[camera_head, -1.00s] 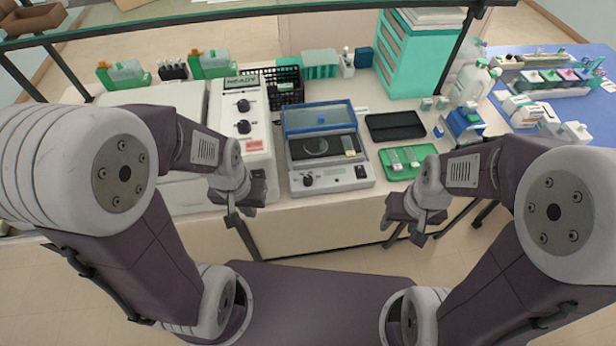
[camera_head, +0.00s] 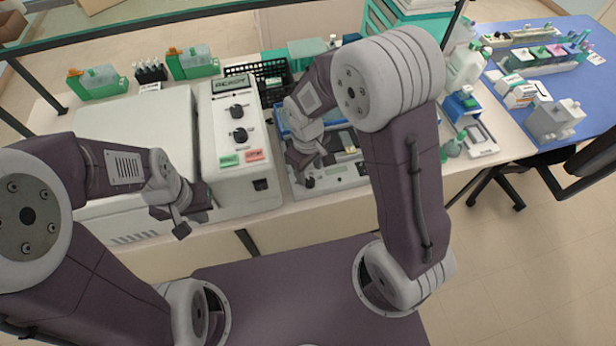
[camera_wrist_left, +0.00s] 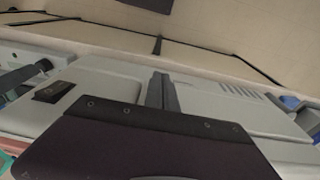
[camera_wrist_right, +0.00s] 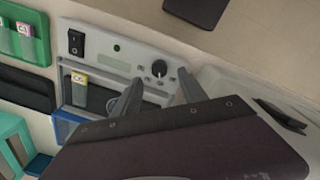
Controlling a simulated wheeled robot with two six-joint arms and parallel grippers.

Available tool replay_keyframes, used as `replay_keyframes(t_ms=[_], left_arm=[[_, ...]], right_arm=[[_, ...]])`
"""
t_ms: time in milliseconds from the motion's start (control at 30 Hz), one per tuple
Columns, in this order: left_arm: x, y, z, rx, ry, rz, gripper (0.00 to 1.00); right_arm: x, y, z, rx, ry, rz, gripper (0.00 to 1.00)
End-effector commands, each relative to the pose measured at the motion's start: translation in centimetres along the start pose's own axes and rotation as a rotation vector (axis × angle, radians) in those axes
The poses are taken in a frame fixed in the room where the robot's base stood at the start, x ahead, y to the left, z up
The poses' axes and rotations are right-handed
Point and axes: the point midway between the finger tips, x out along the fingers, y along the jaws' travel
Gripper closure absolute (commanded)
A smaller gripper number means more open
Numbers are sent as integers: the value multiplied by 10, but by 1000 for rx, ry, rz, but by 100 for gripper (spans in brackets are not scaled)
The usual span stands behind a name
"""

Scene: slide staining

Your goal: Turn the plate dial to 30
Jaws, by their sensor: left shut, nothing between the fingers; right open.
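The grey plate unit (camera_head: 352,180) with a blue frame stands at the bench's front edge, partly hidden by my right arm. Its round black dial (camera_wrist_right: 159,68) with a white pointer mark is on the front panel; in the head view the dial (camera_head: 310,182) is just below my right gripper. My right gripper (camera_wrist_right: 160,92) is open and empty, its fingers above the unit, with the dial showing beyond and between the fingertips. The dial's number scale is too small to read. My left gripper (camera_head: 182,224) is shut and empty at the bench's front edge, left of the unit.
A white instrument (camera_head: 238,165) with two black knobs and a READY display stands left of the plate unit. A large white box (camera_head: 135,130) is further left. Bottles, a black basket (camera_head: 270,75) and a blue mat (camera_head: 560,75) lie behind and right.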

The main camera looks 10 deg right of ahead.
Motion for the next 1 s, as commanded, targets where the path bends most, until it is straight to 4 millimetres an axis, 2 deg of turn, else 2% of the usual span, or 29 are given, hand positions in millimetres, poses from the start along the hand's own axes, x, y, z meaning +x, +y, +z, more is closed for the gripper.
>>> replay_keyframes(t_ms=[100,233,367,567,600,767,800,1000], left_arm=[[-1,0,0,0,0,0,100],[-2,0,0,0,0,0,100],[-2,0,0,0,0,0,100],[-2,0,0,0,0,0,100],[-2,0,0,0,0,0,100],[-2,0,0,0,0,0,100],[-2,0,0,0,0,0,100],[-3,0,-1,0,0,0,100]], right_arm=[[25,0,1,-1,-5,-1,50],[44,0,1,1,-2,-1,50],[52,0,0,1,0,0,50],[53,0,0,1,2,0,50],[53,0,0,1,2,0,53],[53,0,0,1,1,0,98],[53,0,0,1,1,0,100],[52,0,0,-10,1,0,100]])
